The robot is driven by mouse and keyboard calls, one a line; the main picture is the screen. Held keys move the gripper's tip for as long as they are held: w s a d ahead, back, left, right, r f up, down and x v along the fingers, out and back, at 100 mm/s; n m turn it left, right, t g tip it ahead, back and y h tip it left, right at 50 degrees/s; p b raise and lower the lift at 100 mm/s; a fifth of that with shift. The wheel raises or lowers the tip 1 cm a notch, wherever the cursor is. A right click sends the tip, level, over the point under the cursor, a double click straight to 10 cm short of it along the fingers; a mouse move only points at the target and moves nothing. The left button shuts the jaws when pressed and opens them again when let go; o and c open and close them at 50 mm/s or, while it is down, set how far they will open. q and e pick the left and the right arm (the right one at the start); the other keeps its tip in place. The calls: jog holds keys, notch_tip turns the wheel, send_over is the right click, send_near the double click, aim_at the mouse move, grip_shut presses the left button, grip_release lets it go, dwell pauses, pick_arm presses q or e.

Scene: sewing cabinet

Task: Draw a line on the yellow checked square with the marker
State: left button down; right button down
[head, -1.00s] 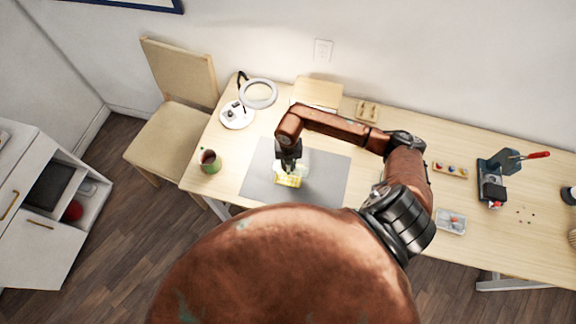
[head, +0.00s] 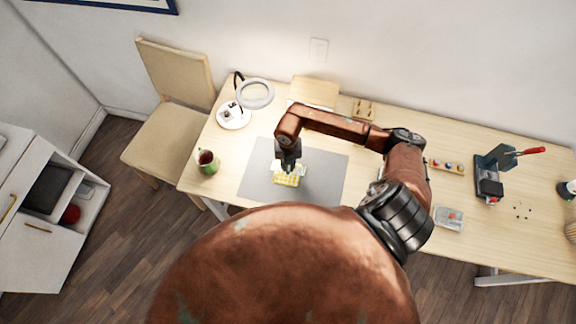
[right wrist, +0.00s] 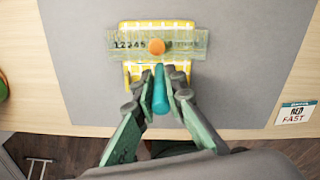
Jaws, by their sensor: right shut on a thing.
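The yellow checked square (right wrist: 131,73) lies on the grey mat (right wrist: 86,69), with a clear ruler (right wrist: 185,40) across its upper part. An orange round knob (right wrist: 156,46) sits on the ruler. In the head view the square (head: 287,180) shows just below my right gripper (head: 288,167). In the right wrist view my right gripper (right wrist: 164,89) is shut on the teal marker (right wrist: 160,95), whose tip end points at the square just below the ruler. I cannot tell whether the tip touches the cloth. My left gripper is not in view.
A mug (head: 207,162) and a ring lamp (head: 234,117) stand on the table's left. A small tray (head: 448,218), a press with a red handle (head: 490,175) and a card (right wrist: 295,113) lie to the right. A chair (head: 166,140) stands left of the table.

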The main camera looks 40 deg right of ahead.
jog(key=shift+s+d+p, duration=0.4)
jog(key=shift+s+d, duration=0.6)
jog(key=shift+s, duration=0.15)
dwell(1.8)
jog(key=shift+r, duration=0.25)
jog(key=shift+f, duration=0.25)
dwell(1.2)
jog(key=shift+w+a+b, duration=0.45)
jog(key=shift+w+a, duration=0.8)
jog(key=shift+w, duration=0.1)
dwell(2.0)
